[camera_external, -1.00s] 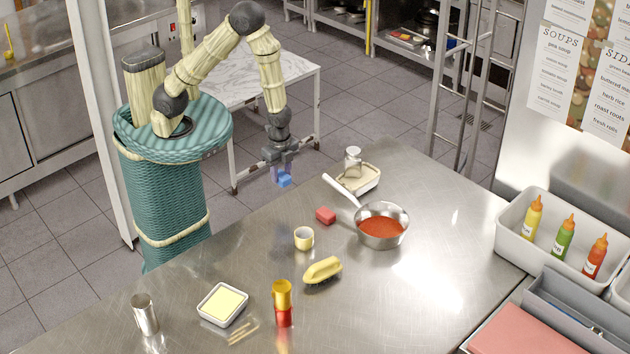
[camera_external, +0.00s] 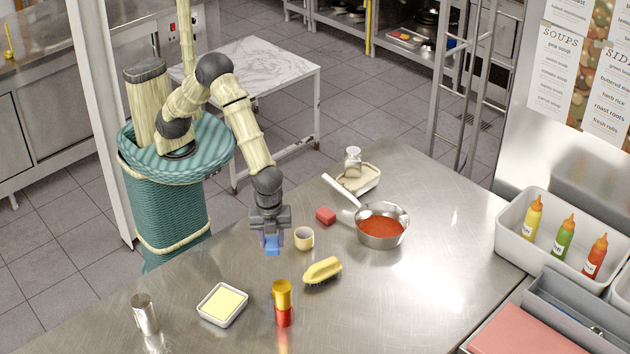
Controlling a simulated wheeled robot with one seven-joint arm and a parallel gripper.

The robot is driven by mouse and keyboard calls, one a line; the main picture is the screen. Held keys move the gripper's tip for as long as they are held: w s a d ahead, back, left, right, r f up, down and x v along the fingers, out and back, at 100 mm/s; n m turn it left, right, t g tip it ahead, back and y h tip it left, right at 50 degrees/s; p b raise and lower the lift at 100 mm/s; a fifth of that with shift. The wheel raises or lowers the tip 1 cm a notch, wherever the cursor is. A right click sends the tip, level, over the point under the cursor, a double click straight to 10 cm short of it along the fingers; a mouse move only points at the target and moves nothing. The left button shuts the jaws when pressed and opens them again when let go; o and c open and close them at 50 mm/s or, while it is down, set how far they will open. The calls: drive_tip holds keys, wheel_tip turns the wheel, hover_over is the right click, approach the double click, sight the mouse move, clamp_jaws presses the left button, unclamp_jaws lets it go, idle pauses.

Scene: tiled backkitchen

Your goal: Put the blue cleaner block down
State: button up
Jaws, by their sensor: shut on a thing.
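The blue cleaner block (camera_external: 272,246) is between the fingers of my gripper (camera_external: 271,238), which is shut on it. I cannot tell whether the block's underside touches the table.
A yellow brush (camera_external: 322,270), a red-and-gold shaker (camera_external: 283,303) and a dish with a yellow slab (camera_external: 222,305) stand nearer the front. Bare steel lies between block and dish.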

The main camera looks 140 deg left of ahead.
drive_tip(key=w+d+m, duration=0.1)
drive_tip(key=d, duration=0.4)
drive_tip(key=shift+w+d+r+b, duration=0.2)
drive_tip(key=shift+d+r+b, duration=0.15)
drive_tip(key=shift+d, duration=0.05)
drive_tip(key=shift+f+p, duration=0.8)
drive_tip(key=shift+f, duration=2.35)
drive_tip(key=shift+f+p, duration=0.5)
drive_tip(key=shift+f, duration=1.35)
